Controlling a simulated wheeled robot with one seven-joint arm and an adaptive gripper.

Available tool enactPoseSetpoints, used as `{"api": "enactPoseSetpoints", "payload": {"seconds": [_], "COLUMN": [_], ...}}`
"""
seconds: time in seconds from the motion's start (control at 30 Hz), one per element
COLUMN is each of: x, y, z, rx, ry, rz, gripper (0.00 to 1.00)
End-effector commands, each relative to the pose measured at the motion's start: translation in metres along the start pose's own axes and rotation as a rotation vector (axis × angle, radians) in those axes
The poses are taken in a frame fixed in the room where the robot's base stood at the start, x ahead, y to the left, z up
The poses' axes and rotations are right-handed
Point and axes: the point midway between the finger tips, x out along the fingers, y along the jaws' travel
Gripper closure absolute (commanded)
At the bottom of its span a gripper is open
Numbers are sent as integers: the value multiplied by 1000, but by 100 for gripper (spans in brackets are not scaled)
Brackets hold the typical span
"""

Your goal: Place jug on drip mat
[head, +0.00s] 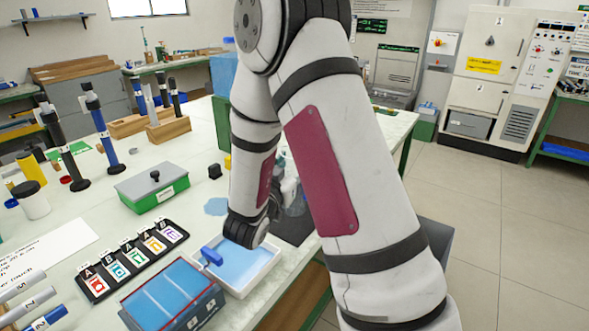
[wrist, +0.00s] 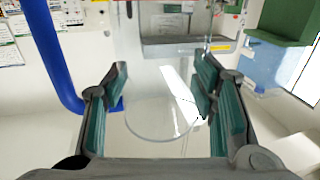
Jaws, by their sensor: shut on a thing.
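The jug (wrist: 160,115) is clear and see-through in the wrist view, with its round outline between the two teal finger pads. A blue curved bar (wrist: 62,65), which looks like its handle, stands at its left. My gripper (wrist: 157,95) is shut on the jug. In the head view my gripper (head: 284,185) is mostly hidden behind my arm, and a clear part of the jug (head: 297,205) shows faintly beside it. A dark grey flat patch (head: 293,232), probably the drip mat, lies below at the table's right edge, partly covered by my arm. I cannot tell whether the jug touches it.
A white tray with blue liquid (head: 262,279) and a blue-handled item (head: 210,256) lies nearby. Upright rods stand farther back. Floor is open at right.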

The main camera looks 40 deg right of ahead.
Motion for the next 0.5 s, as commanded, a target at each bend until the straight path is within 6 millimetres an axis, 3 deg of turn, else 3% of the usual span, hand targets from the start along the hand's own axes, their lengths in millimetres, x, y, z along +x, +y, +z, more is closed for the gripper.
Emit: {"api": "enactPoseSetpoints", "payload": {"seconds": [0.2,0.5], "x": [45,66], "y": [-14,-22], "z": [4,6], "rx": [2,1], "ry": [1,1], "rz": [2,0], "gripper": [100,100]}}
